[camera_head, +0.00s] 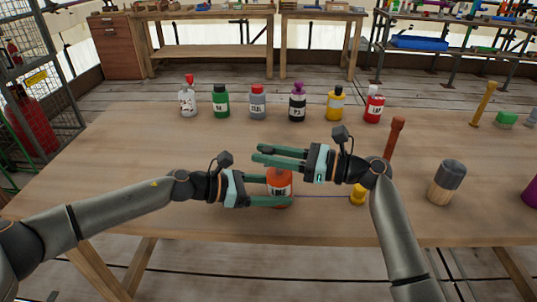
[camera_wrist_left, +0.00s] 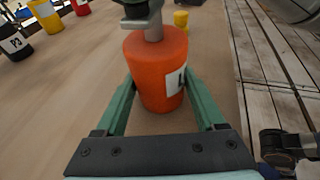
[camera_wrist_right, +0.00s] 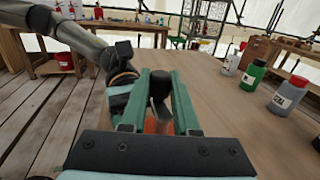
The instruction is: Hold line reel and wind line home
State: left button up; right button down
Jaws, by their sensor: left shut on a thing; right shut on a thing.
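The orange-red line reel (camera_head: 281,190) with a white label stands upright near the front edge of the table. My left gripper (camera_head: 282,187) is shut on the reel body from both sides; the left wrist view shows its fingers against the reel (camera_wrist_left: 157,80). My right gripper (camera_head: 262,155) is above the reel, shut on a dark crank knob (camera_wrist_right: 160,84) on a grey arm. The reel's top is partly hidden by the right gripper in the head view. A thin blue line (camera_head: 320,196) runs from the reel right to a yellow piece (camera_head: 357,195).
Several labelled bottles stand in a row behind, including a green one (camera_head: 221,101) and a yellow one (camera_head: 335,104). A red-brown upright tool (camera_head: 394,138) and a grey-topped wooden cylinder (camera_head: 446,182) stand right. The table's left side (camera_head: 120,160) is clear.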

jog(key=shift+w+m+t+h, duration=0.2)
jog(key=shift+m+t+h, duration=0.65)
jog(key=shift+t, duration=0.7)
jog(key=shift+w+m+t+h, duration=0.2)
jog(key=shift+m+t+h, duration=0.25)
jog(key=shift+m+t, duration=0.9)
jog(key=shift+d+t, duration=0.1)
jog(key=shift+t, duration=0.2)
jog(key=c, duration=0.6)
grip_release()
jog(key=shift+c, duration=0.2)
jog(key=v, duration=1.2)
